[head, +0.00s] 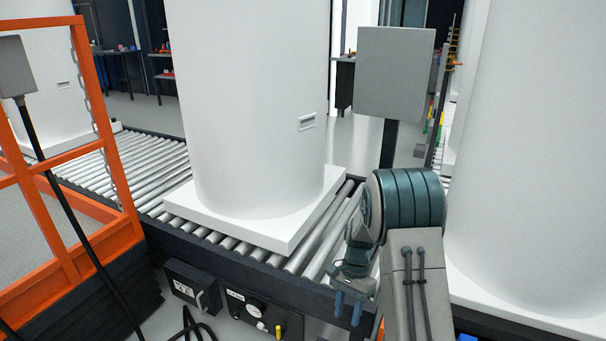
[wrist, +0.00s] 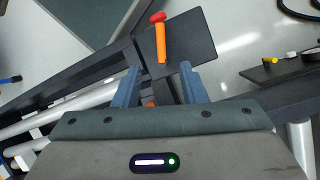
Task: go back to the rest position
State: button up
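My gripper (head: 347,309) hangs low at the front edge of the roller conveyor in the head view, pointing down. In the wrist view its two blue fingers (wrist: 160,84) are spread apart with nothing held between them. An orange handle with a red end (wrist: 160,40) lies just beyond the fingertips, over a dark plate (wrist: 190,40); I see no contact with it. A large white tank (head: 250,100) stands upright on a white square base on the conveyor rollers (head: 155,180), left of my arm.
A second white tank (head: 530,150) stands close to the right of my arm. A grey box on a post (head: 395,72) rises behind the arm. Control boxes (head: 262,313) sit at the conveyor's front, left of the gripper. An orange railing (head: 105,130) stands at left.

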jog(key=s+r+n+t+p, duration=0.2)
jog(key=s+r+p, duration=0.3)
jog(key=r, duration=0.7)
jog(key=s+r+n+t+h+p, duration=0.1)
jog(key=s+r+n+p, duration=0.3)
jog(key=s+r, duration=0.4)
jog(key=s+r+n+t+p, duration=0.3)
jog(key=s+r+p, duration=0.4)
jog(key=r, duration=1)
jog(key=shift+s+r+n+t+h, duration=0.3)
jog(key=shift+r+t+h, duration=0.1)
jog(key=shift+t, duration=0.2)
